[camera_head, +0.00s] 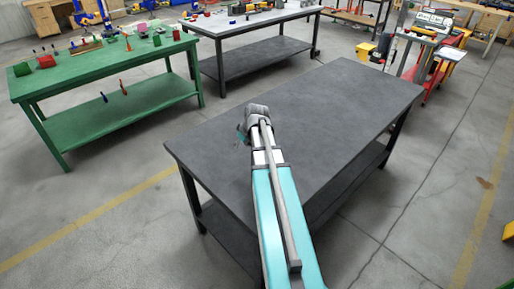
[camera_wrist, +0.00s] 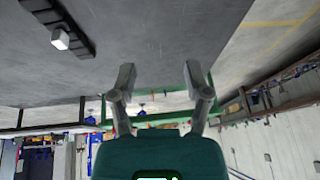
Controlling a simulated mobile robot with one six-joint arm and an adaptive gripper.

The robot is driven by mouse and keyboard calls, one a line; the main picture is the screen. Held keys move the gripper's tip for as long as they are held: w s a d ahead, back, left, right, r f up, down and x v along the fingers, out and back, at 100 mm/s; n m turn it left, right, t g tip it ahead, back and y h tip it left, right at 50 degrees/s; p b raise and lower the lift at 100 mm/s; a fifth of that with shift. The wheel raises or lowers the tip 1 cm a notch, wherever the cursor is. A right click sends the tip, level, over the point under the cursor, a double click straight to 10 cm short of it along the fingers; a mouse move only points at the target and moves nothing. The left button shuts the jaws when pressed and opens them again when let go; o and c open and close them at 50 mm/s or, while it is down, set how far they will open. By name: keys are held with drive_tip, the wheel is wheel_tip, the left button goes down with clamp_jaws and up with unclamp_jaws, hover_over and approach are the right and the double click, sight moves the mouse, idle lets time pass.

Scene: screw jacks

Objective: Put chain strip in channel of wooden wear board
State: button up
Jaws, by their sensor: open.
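I cannot pick out the chain strip or the wooden wear board for certain in either view. In the wrist view a dark, narrow bar (camera_wrist: 82,45) lies at the top left on the grey surface, with a small pale block (camera_wrist: 60,39) on it. I cannot tell what these are. My gripper (camera_wrist: 158,76) is open in the wrist view, with nothing between its two fingers, and apart from the dark bar. In the head view my arm reaches over the dark grey table, and its far end hides part of the tabletop and the gripper's fingers.
The dark grey table (camera_head: 340,115) looks bare where it shows in the head view. A green table (camera_head: 80,68) with several small items stands at the back left. A grey workbench (camera_head: 250,22) stands behind, and a red cart (camera_head: 428,75) at the back right.

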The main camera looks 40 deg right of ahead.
drive_tip(key=s+d+r+t, duration=0.1)
drive_tip(key=d+t, duration=0.1)
drive_tip(key=d, duration=1.2)
drive_tip(key=shift+s+d+r+h, duration=0.15)
drive_tip(key=shift+d+r+h, duration=0.2)
drive_tip(key=shift+h, duration=0.05)
drive_tip(key=b+x, duration=0.5)
drive_tip(key=x, duration=0.1)
drive_tip(key=shift+f, duration=0.4)
drive_tip(key=shift+b+x, duration=1)
drive_tip(key=shift+w, duration=0.2)
drive_tip(key=shift+b+x, duration=2.2)
drive_tip(key=shift+x, duration=0.3)
drive_tip(key=shift+a, duration=0.2)
clamp_jaws()
